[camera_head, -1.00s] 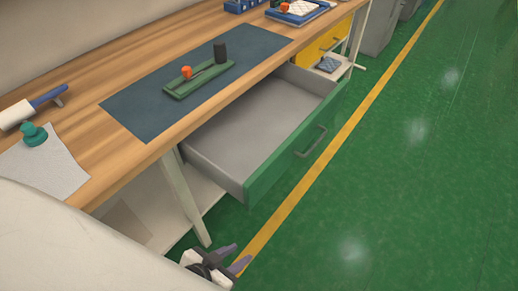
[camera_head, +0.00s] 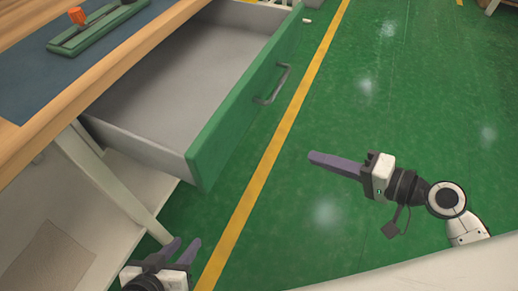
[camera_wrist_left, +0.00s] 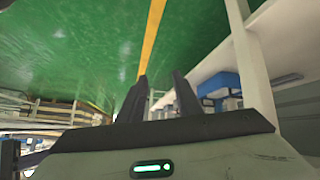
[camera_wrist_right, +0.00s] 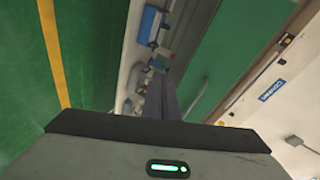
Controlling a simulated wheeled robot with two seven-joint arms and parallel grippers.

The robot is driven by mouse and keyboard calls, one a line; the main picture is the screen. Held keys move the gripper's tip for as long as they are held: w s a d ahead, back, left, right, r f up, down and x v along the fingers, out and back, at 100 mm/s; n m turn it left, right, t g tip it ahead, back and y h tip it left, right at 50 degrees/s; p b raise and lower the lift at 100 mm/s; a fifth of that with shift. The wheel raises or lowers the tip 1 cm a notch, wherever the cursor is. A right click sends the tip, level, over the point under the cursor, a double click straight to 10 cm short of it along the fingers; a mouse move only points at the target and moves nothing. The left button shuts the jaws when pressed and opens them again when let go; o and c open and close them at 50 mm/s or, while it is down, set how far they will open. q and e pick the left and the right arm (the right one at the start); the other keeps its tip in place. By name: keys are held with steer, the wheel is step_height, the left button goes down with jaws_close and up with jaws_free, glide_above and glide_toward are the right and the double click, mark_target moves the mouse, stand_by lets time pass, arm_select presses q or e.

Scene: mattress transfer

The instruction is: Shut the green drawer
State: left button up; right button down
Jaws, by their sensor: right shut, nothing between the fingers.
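The green drawer (camera_head: 240,115) is pulled out from under the workbench, its grey inside empty where visible. Its front carries a grey handle (camera_head: 272,84). My right gripper (camera_head: 312,157) is over the floor, right of the drawer front and apart from it. Its fingers are shut together with nothing between them; they also show in the right wrist view (camera_wrist_right: 160,98). My left gripper (camera_head: 183,250) is low at the bottom left, below the drawer's near corner and apart from it. Its fingers are spread and empty, also in the left wrist view (camera_wrist_left: 158,97).
The wooden workbench (camera_head: 112,62) holds a dark mat (camera_head: 28,90) and a green tray (camera_head: 105,25) with an orange knob (camera_head: 77,15). A pale bench leg (camera_head: 110,185) stands left of the drawer. The green floor (camera_head: 400,95) right of the yellow line (camera_head: 262,170) is clear.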

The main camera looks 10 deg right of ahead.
step_height(320, 180, up, 6)
steer(key=a+y+b, duration=0.1)
steer(key=y+b, duration=0.4)
glide_toward(244, 117)
steer(key=x, duration=0.6)
steer(key=shift+w+a+p, duration=0.15)
steer(key=shift+w+p, duration=0.05)
steer(key=shift+p, duration=0.15)
